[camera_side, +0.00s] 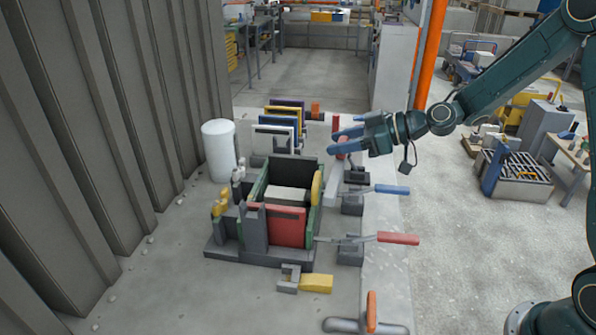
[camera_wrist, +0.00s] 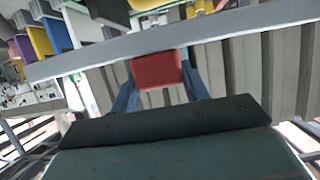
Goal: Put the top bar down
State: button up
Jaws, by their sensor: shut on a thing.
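The top bar, a long pale grey bar with a red grip, is held by my gripper (camera_side: 336,140) at the right of the mould in the side view. The blue fingers are shut on the red grip (camera_wrist: 158,70), and the grey bar (camera_wrist: 215,28) crosses the wrist view slightly tilted. In the side view, part of the bar (camera_side: 331,190) shows below my fingers. The mould (camera_side: 259,252) stands on a dark base, with a red front panel (camera_side: 286,227), green sides and a pale block (camera_side: 287,195) inside. Its top is open, with no bar across it.
Clamp levers with a blue handle (camera_side: 392,190) and a red handle (camera_side: 398,238) stick out right of the mould. A white cylinder (camera_side: 219,150) and racked panels (camera_side: 272,140) stand behind. A grey bar with an orange grip (camera_side: 371,312) lies in front. A corrugated wall is left.

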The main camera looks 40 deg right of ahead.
jog(key=shift+s+d+f+m+t+h, duration=0.45)
jog(key=shift+s+d+m+h, duration=0.1)
jog(key=shift+d+m+h, duration=0.2)
jog(key=shift+s+d+f+m+t+h, duration=0.35)
jog(key=shift+s+d+f+m+h, duration=0.15)
jog(key=shift+d+m+h, duration=0.25)
jog(key=shift+s+d+f+m+t+h, duration=0.4)
jog(key=shift+s+d+m+h, duration=0.2)
jog(key=shift+m+h, duration=0.15)
jog(key=shift+w, duration=0.15)
jog(key=w+a+r+n+y, duration=0.1)
jog(key=w+a+n+g+y, duration=0.1)
jog(key=y, duration=0.1)
jog(key=w+a+r+n+g+y, duration=0.1)
jog(key=a+n, duration=0.1)
jog(key=shift+r, duration=0.3)
jog(key=shift+w+a+r+n+g+y, duration=0.15)
jog(key=shift+a+r+n+g+y, duration=0.4)
jog(key=shift+n+g+y, duration=0.25)
jog(key=shift+f, duration=0.1)
notch_tip(320, 180, down, 15)
jog(key=shift+f, duration=0.15)
